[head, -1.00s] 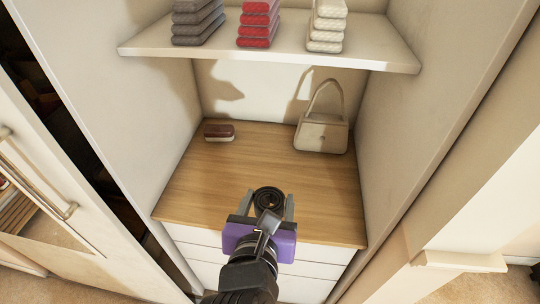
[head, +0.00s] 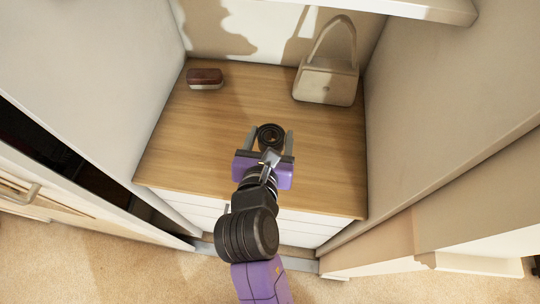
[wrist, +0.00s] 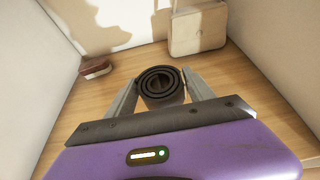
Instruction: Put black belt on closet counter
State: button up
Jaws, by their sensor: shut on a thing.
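The black belt (head: 271,136) is rolled into a coil. It sits between the two grey fingers of my gripper (head: 270,139), which is shut on it. In the wrist view the belt (wrist: 161,86) shows its spiral end, with a finger against each side. The closet counter (head: 220,120) is a wooden top over white drawers. My gripper and the belt are over its front middle part. I cannot tell whether the belt touches the counter or hangs just above it.
A dark red and beige brush-like object (head: 205,79) lies at the counter's back left. A beige handbag (head: 327,82) stands at the back right. White closet walls close both sides, and a shelf (head: 430,8) is above.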

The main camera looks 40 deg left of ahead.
notch_tip(320, 180, down, 11)
jog(key=shift+f+b, duration=0.15)
jog(key=shift+b, duration=0.65)
jog(key=shift+f, duration=0.15)
jog(key=o, duration=1.5)
jog(key=shift+c, duration=0.2)
jog(key=v, duration=1.2)
jog(key=shift+p, duration=0.35)
jog(key=shift+s, duration=0.1)
